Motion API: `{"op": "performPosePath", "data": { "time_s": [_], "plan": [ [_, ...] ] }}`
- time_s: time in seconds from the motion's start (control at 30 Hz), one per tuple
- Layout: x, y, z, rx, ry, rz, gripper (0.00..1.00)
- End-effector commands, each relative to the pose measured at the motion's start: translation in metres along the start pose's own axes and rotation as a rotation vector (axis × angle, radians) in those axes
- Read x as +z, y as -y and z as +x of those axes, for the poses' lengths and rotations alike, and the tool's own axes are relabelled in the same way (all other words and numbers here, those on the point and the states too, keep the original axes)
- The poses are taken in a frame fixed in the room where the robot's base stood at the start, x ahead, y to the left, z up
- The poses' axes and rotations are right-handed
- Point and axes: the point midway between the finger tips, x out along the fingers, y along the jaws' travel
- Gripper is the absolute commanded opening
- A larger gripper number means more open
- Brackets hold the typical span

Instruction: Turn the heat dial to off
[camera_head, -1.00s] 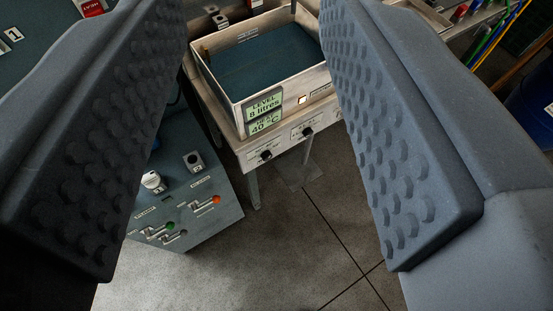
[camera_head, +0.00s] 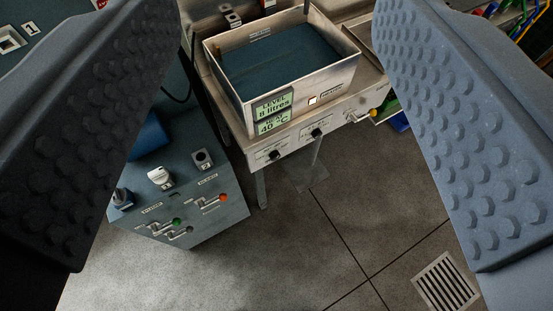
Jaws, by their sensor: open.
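A pale metal tank (camera_head: 222,75) holding dark blue-green liquid stands on a metal bench. Its display (camera_head: 272,115) reads level 8 litres and 40 °C. Two black knobs are on the bench's front panel below: a left knob (camera_head: 275,155) and a right knob (camera_head: 316,133). Their labels are too small to read, so I cannot tell which is the heat dial or where either points. My gripper (camera_head: 277,40) is open and empty, its two ridged grey fingers framing the view at left and right. The tank and knobs show between them, apart from the fingers.
A blue-grey control box (camera_head: 225,222) with a white knob (camera_head: 160,176), green button (camera_head: 177,220) and orange button (camera_head: 222,198) stands at lower left. A yellow tap (camera_head: 372,113) juts from the bench's right. The floor in front is clear, with a drain grate (camera_head: 446,283).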

Motion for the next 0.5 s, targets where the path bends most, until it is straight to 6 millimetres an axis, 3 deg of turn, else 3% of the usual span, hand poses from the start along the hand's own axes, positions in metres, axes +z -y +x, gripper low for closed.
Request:
{"op": "performPosePath", "data": {
  "time_s": [0.33,0.43,0.5],
  "plan": [
    [0.002,-0.003,0.005,0.007,0.000,0.001,0.53],
    [0.013,-0.013,0.029,0.033,-0.005,0.001,0.53],
    [0.029,-0.026,0.057,0.061,-0.006,0.001,0.53]
  ]
}}
